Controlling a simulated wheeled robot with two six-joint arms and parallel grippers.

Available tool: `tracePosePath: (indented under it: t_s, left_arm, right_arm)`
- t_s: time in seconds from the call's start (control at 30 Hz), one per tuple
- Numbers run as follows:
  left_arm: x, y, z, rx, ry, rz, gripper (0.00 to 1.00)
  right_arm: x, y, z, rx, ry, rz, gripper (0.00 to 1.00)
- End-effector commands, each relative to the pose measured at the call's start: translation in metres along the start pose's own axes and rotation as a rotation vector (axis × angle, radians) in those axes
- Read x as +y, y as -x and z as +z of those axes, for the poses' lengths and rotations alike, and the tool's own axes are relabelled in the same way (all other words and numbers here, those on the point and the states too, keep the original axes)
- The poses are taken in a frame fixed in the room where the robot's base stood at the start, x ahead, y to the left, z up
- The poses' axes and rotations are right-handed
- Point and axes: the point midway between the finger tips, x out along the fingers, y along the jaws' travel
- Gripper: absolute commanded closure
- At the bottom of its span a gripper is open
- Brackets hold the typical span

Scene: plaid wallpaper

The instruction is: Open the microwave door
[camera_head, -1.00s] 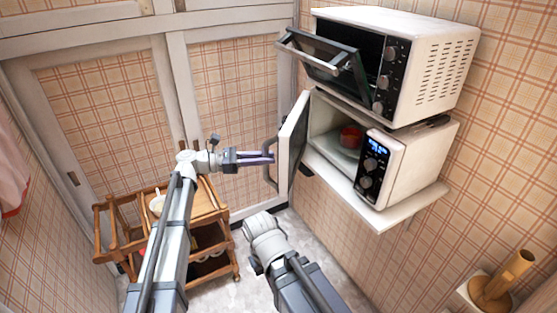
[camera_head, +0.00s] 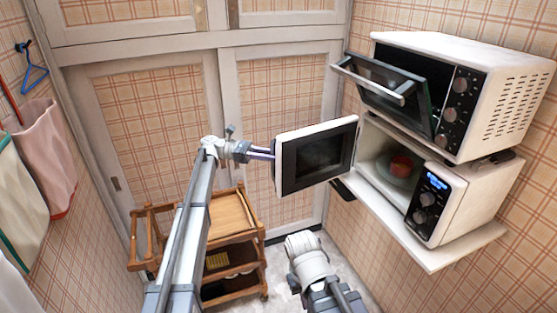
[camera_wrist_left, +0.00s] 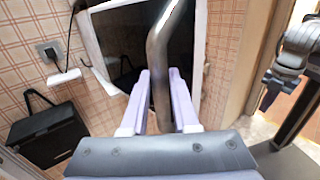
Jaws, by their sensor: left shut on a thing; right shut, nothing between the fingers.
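The white microwave (camera_head: 458,207) sits on a wall shelf at the right, with its front open and a red object (camera_head: 401,165) inside on a plate. Its door (camera_head: 316,155), white-framed with a dark window, is swung far out to the left. My left gripper (camera_head: 266,153) is at the door's free left edge. In the left wrist view its two pale purple fingers (camera_wrist_left: 160,105) close around the curved metal door handle (camera_wrist_left: 160,60). My right arm's end (camera_head: 305,255) is low in the middle, pointing up, below the door; its fingers are hidden.
A white toaster oven (camera_head: 495,90) with its glass door (camera_head: 395,88) tilted open stands above the microwave. The shelf (camera_head: 440,257) juts out from the wall. A wooden trolley (camera_head: 235,212) stands below my left arm.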

Motion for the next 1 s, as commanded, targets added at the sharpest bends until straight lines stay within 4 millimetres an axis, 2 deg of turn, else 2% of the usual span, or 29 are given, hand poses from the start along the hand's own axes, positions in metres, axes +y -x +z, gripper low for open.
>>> tracePosePath:
  t_s: [0.5, 0.53, 0.67, 1.0]
  left_arm:
    - [0.0037, 0.0008, 0.0004, -0.001, -0.002, -0.013, 1.0]
    - [0.0037, 0.0008, 0.0004, -0.001, -0.002, -0.013, 0.69]
    - [0.0032, 0.0015, 0.0003, -0.001, -0.001, -0.013, 0.54]
    - [0.0029, 0.0044, 0.0001, 0.0, 0.0, -0.013, 0.53]
  right_arm:
    - [0.0, 0.0001, 0.0, 0.0, 0.0, 0.0, 1.0]
    - [0.0, 0.0001, 0.0001, 0.0, 0.0, 0.0, 1.0]
    - [0.0, 0.0001, 0.0, 0.0, 0.0, 0.0, 1.0]
    - [0.0, 0.0, 0.0, 0.0, 0.0, 0.0, 1.0]
